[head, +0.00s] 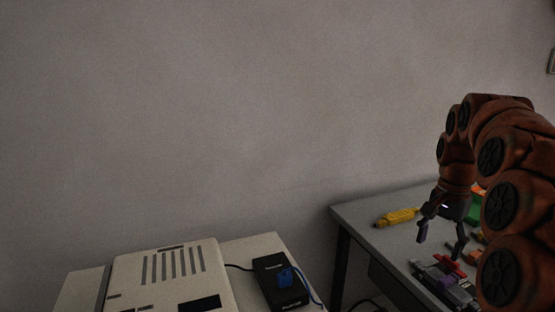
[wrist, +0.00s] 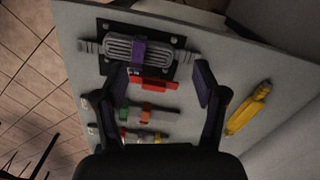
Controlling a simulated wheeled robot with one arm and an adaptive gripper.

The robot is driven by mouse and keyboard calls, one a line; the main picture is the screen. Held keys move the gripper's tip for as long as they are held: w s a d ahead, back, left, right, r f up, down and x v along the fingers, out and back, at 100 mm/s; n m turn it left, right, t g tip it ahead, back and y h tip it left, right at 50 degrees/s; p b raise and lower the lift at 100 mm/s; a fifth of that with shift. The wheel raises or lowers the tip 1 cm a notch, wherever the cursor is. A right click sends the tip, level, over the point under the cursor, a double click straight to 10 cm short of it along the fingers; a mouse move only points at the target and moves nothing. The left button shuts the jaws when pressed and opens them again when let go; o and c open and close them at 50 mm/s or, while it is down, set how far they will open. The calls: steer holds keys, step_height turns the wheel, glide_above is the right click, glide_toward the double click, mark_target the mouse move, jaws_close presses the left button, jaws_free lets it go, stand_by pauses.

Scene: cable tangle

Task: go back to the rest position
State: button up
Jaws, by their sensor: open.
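My gripper (head: 441,236) hangs over the grey table (head: 357,217) at the right of the head view. Its two fingers are spread with nothing between them; they also frame the lower middle of the wrist view (wrist: 162,95). Below it lies a grey device on a black plate (wrist: 112,66), with a purple band (wrist: 138,50) across it. A red piece (wrist: 152,84) lies beside the plate, apart from the fingers as far as I can tell. My arm hides part of the table in the head view.
A yellow tool (head: 396,217) lies near the table's back edge. Strips with green, orange and red parts (wrist: 148,115) lie nearby. At left, a beige machine (head: 172,275) and a black box (head: 279,280) with a blue connector (head: 287,277) stand on a light surface. A gap separates the surfaces.

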steer(key=s+a+f+n+g, duration=0.1)
steer(key=s+a+f+n, duration=0.15)
steer(key=s+a, duration=0.45)
steer(key=s+a+f+n, duration=0.2)
steer(key=s+a+n, duration=0.2)
steer(key=s+a, duration=0.25)
steer(key=s+a+f+n+g, duration=0.1)
steer(key=s+a+f+n, duration=0.2)
steer(key=s, duration=0.6)
steer(key=s+a+f+n, duration=0.2)
steer(key=s+a+f, duration=0.1)
steer(key=s+f, duration=0.4)
step_height(320, 180, up, 21)
steer(key=s+p, duration=0.2)
steer(key=p, duration=1.6)
steer(key=shift+t, duration=0.3)
steer(key=shift+d, duration=0.1)
